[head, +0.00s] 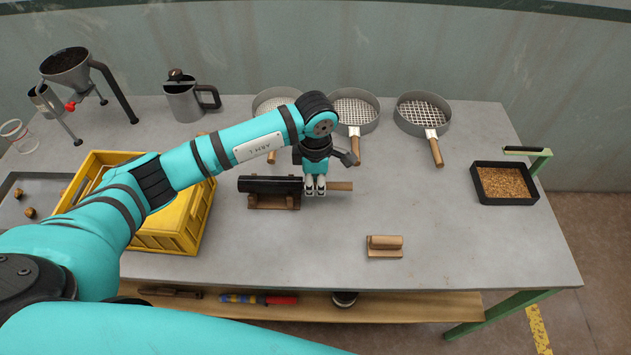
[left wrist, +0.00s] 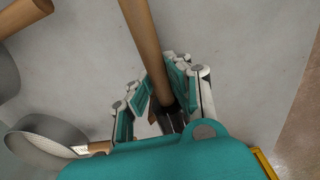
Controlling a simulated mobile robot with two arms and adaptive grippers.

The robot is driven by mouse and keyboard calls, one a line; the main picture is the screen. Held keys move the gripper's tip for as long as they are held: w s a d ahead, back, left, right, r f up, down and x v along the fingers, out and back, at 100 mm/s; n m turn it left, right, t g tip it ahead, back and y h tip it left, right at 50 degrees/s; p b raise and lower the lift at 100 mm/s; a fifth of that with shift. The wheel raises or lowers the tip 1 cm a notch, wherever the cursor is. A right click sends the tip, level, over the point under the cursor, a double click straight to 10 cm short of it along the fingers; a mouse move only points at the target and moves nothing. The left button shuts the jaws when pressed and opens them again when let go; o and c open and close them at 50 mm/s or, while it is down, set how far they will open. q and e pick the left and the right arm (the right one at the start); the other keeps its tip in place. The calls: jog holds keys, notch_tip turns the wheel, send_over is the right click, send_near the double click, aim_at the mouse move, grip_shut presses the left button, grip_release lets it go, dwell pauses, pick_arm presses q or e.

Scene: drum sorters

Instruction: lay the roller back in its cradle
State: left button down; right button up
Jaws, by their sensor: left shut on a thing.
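The roller is a black cylinder (head: 262,185) with a wooden handle (head: 341,186) pointing right. It lies level over a brown wooden cradle (head: 273,203) in the middle of the bench. I cannot tell whether the roller rests on the cradle or hangs just above it. My left gripper (head: 315,191) points down and is shut on the roller near where the handle meets the black part. In the left wrist view the handle (left wrist: 148,45) runs between the fingers (left wrist: 162,98) of this gripper. My right gripper is not in view.
A yellow crate (head: 168,239) stands left of the cradle. A small wooden block (head: 385,247) lies at front right. Several sieves (head: 423,113) line the back, with a metal jug (head: 184,103) to their left. A black tray of grain (head: 504,184) is at right. Bench between is clear.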

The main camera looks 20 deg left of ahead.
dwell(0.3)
pick_arm(q)
jog(key=c, duration=1.3)
grip_release()
jog(key=shift+o, duration=0.4)
jog(key=shift+r, duration=0.1)
notch_tip(320, 180, up, 12)
jog(key=shift+s, duration=0.15)
